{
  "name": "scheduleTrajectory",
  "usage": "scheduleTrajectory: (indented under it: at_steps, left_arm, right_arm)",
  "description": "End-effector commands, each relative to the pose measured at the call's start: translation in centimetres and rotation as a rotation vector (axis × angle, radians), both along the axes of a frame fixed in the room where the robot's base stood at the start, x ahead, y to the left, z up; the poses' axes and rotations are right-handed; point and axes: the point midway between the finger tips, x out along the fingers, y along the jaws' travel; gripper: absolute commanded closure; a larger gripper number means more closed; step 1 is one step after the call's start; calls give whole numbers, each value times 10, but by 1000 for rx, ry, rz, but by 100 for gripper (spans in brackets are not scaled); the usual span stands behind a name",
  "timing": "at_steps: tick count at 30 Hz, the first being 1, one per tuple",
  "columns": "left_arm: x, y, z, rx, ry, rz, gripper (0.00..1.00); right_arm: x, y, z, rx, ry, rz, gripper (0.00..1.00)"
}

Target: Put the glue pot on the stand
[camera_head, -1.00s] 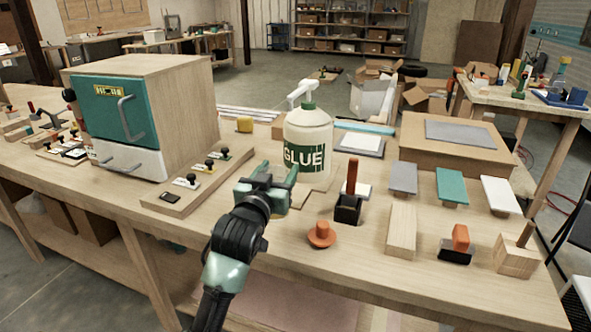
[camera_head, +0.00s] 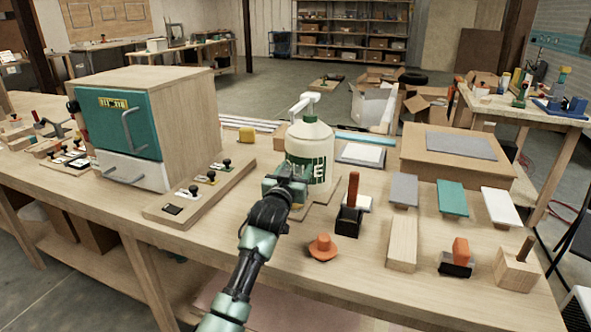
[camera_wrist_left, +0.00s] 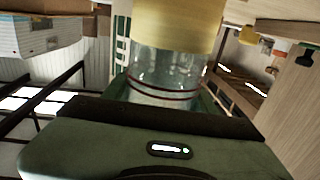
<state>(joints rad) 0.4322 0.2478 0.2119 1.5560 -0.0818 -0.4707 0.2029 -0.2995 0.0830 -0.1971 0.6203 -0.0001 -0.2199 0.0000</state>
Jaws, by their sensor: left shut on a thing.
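The glue pot (camera_head: 312,137) is a cream bottle with a green GLUE label, green collar and white pump. It stands upright at the middle of the workbench. My left gripper (camera_head: 287,178) is shut on its lower near side and hides part of the label. A low wooden box with a grey pad, apparently the stand (camera_head: 420,165), is to the right. My right gripper is not in view.
A teal-doored wooden cabinet (camera_head: 190,110) and a board with black knobs (camera_head: 165,212) are left. An orange knob (camera_head: 322,247), an upright-handled black tool (camera_head: 349,220), a wooden block (camera_head: 402,240) and coloured paddles (camera_head: 452,199) are right. A flat pad (camera_head: 340,153) lies behind.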

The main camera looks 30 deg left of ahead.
Motion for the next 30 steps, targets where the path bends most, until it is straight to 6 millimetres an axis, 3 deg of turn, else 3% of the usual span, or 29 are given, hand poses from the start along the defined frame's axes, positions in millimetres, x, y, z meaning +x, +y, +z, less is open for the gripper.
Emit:
scheduleTrajectory:
  at_steps: [10,11,12,24,30]
  left_arm:
    - [0,0,-3,0,-3,0,100]
    - [0,0,-3,1,-2,0,35]
    - [0,0,-2,0,-1,0,24]
    - [-1,0,2,1,-2,0,21]
    - [-27,-10,-1,1,-2,-1,21]
  right_arm:
    - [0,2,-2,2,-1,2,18]
    - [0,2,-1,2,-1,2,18]
    - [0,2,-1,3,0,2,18]
    - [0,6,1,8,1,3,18]
    - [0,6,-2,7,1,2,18]
